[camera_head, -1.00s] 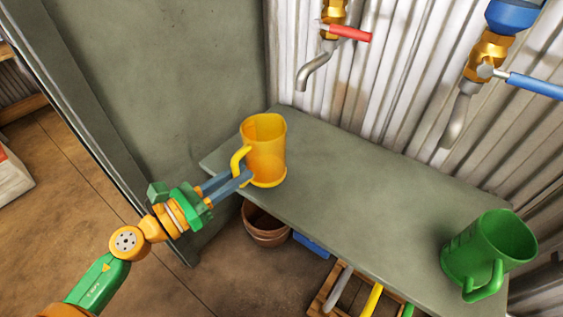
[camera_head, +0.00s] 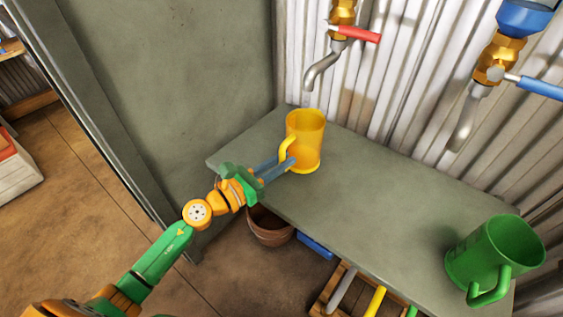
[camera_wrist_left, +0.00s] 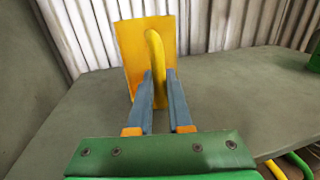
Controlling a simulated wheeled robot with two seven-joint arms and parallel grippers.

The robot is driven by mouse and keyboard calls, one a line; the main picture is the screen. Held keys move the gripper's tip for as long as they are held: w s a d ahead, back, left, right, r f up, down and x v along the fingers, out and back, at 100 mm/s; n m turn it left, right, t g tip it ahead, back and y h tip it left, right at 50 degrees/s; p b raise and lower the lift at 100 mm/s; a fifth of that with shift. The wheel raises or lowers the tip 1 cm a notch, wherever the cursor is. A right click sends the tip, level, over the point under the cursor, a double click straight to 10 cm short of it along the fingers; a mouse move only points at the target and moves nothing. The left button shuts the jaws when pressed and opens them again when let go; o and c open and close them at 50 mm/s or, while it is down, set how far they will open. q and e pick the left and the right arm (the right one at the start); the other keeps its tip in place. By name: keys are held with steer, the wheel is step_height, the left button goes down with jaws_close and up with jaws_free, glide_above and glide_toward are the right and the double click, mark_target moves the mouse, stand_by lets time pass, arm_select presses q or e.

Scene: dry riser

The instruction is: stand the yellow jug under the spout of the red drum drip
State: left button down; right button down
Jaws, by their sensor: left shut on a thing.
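The yellow jug (camera_head: 306,135) is upright at the left part of the grey shelf (camera_head: 375,215), and I cannot tell whether its base touches the shelf. My left gripper (camera_head: 288,163) is shut on the jug's handle; the jug (camera_wrist_left: 140,50) and the handle between the fingers (camera_wrist_left: 160,95) also show in the left wrist view. The tap with the red lever (camera_head: 358,34) is on the wall above, its grey spout (camera_head: 322,68) ending just above and behind the jug's rim. The drum itself is out of view. My right gripper is not in view.
A green jug (camera_head: 490,255) stands at the shelf's right end. A tap with a blue lever (camera_head: 530,85) hangs above that side. The middle of the shelf is clear. A grey panel (camera_head: 190,70) rises at the left. A brown pot (camera_head: 268,228) is below the shelf.

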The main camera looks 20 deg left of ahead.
arm_select(q)
steer(key=shift+f, duration=0.1)
steer(key=c, duration=0.8)
jaws_free()
steer(key=shift+c, duration=0.2)
